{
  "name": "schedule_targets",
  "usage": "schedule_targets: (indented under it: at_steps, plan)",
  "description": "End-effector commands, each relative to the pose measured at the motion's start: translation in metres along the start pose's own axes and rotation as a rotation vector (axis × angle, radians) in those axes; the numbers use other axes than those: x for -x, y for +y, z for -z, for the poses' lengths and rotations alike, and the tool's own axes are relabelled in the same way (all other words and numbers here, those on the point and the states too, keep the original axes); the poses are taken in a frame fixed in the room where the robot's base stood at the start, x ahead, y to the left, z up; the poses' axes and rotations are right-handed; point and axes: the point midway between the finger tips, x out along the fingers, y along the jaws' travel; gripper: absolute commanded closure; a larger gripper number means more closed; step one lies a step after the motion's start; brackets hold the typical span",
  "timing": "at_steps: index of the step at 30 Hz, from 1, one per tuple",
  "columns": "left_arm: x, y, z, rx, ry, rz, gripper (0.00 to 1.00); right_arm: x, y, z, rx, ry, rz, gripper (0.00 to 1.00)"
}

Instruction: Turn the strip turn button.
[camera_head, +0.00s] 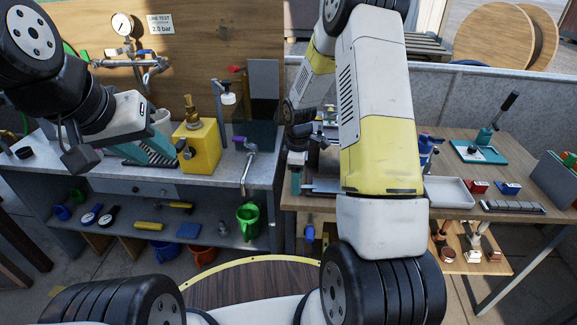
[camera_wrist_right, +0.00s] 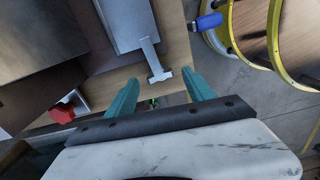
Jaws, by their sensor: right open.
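In the right wrist view a narrow grey metal strip with a short crosspiece (camera_wrist_right: 156,66) lies between and just beyond my fingertips; it looks like the turn button, though I cannot be sure. It stands at the edge of a grey box-like part (camera_wrist_right: 122,22). My right gripper (camera_wrist_right: 160,90) is open, teal fingers apart, with nothing seen between them; contact with the strip cannot be made out. In the head view my right gripper (camera_head: 296,182) is partly hidden by my arm, over the right bench's left end. My left gripper (camera_head: 148,142) is over the left bench; its jaws are unclear.
A red knob (camera_wrist_right: 62,112) is left of my right fingers. A blue-handled part (camera_wrist_right: 207,22) is to the right. The left bench carries a yellow valve block (camera_head: 203,148) and a tap (camera_head: 250,160). The right bench holds a white tray (camera_head: 449,192) and small tools.

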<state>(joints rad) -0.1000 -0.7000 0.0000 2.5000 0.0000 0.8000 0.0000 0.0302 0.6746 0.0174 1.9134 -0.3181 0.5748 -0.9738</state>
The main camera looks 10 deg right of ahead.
Motion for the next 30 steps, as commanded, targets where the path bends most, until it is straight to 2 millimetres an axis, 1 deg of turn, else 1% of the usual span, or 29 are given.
schedule_targets:
  at_steps: [1, 9, 15, 19, 26, 29, 30]
  plan:
    - [0.0, 0.0, 0.0, 0.0, 0.0, 0.0, 0.64, 0.006, 0.001, 0.0, 0.0, 0.001, -0.003, 0.38]
    - [0.0, 0.0, 0.0, 0.0, 0.0, 0.0, 0.64, 0.034, 0.001, 0.0, 0.0, 0.001, -0.003, 0.38]
    - [0.0, 0.0, 0.0, 0.0, 0.0, 0.0, 0.64, 0.05, 0.0, 0.0, 0.001, 0.001, -0.002, 0.38]
    - [0.0, 0.0, 0.0, 0.0, 0.0, 0.0, 0.64, 0.053, 0.0, 0.0, 0.001, 0.001, -0.001, 0.38]
    - [0.0, 0.0, 0.0, 0.0, 0.0, 0.0, 0.64, 0.053, 0.0, 0.0, 0.001, 0.001, -0.001, 0.38]
    - [0.0, 0.0, 0.0, 0.0, 0.0, 0.0, 0.64, 0.058, 0.001, 0.0, 0.001, 0.001, -0.002, 0.38]
    - [0.0, 0.0, 0.0, 0.0, 0.0, 0.0, 0.64, 0.063, 0.001, 0.0, 0.0, 0.001, -0.002, 0.38]
